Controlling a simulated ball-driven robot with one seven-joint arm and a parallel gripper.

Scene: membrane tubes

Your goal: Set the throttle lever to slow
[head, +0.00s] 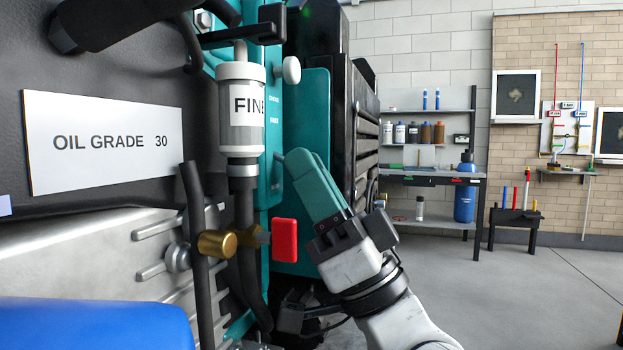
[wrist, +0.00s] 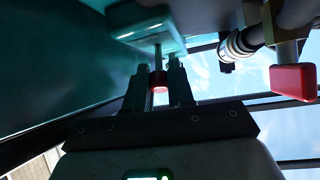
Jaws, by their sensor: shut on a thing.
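The throttle lever shows in the wrist view as a thin dark stem with a red knob (wrist: 158,82), coming out of a teal housing (wrist: 140,22). My gripper (head: 300,160) has its two fingers on either side of the red knob and is shut on it. In the head view the fingers reach up and left to the teal panel (head: 270,105), and they hide the knob. I cannot tell which setting the lever is at.
A red valve handle (head: 284,240) with a brass fitting (head: 217,243) is just below and left of my gripper; the handle also shows in the wrist view (wrist: 293,82). A filter cylinder (head: 240,110) stands left. A workbench (head: 430,178) is far behind, with open floor before it.

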